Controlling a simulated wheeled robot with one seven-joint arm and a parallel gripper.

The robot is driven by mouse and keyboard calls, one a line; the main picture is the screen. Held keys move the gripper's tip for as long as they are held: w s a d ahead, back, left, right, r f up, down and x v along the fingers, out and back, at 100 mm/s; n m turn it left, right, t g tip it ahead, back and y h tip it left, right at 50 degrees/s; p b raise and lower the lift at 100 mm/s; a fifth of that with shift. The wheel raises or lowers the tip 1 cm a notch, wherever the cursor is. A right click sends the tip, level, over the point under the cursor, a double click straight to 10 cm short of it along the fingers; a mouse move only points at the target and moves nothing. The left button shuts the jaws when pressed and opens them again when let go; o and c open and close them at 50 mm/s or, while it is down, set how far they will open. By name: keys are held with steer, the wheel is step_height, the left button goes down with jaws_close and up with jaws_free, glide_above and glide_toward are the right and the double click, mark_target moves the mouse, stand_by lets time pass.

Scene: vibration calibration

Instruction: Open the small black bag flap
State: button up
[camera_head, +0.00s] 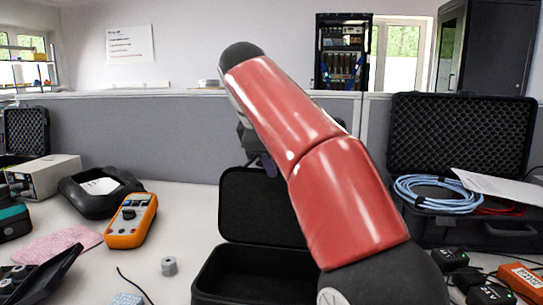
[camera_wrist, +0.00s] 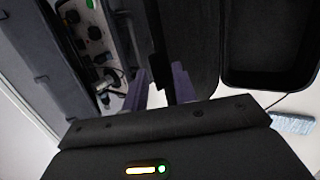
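The small black bag is a box-like case whose body (camera_head: 255,275) stands on the table in front of my arm. Its flap (camera_head: 250,205) stands up at the back, raised from the body. In the wrist view the body's rim (camera_wrist: 226,75) is at the right and the flap (camera_wrist: 192,35) is beside it. My gripper (camera_wrist: 159,90) has two purple-grey fingers set apart, with the flap's dark edge showing between them. I cannot tell whether they touch it. In the head view my arm hides most of the gripper, which is at the flap's top edge.
An orange multimeter (camera_head: 132,221), a grey metal nut (camera_head: 169,266) and a black pouch (camera_head: 88,190) lie at the left. A large open black case (camera_head: 455,140) with a blue cable (camera_head: 437,194) stands at the right. A grey partition (camera_head: 150,135) closes off the table's back.

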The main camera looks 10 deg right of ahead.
steer(key=shift+r, duration=0.25)
steer(key=v, duration=0.7)
steer(key=shift+s+a+r, duration=0.15)
steer(key=shift+s+r, duration=0.1)
stand_by(0.4)
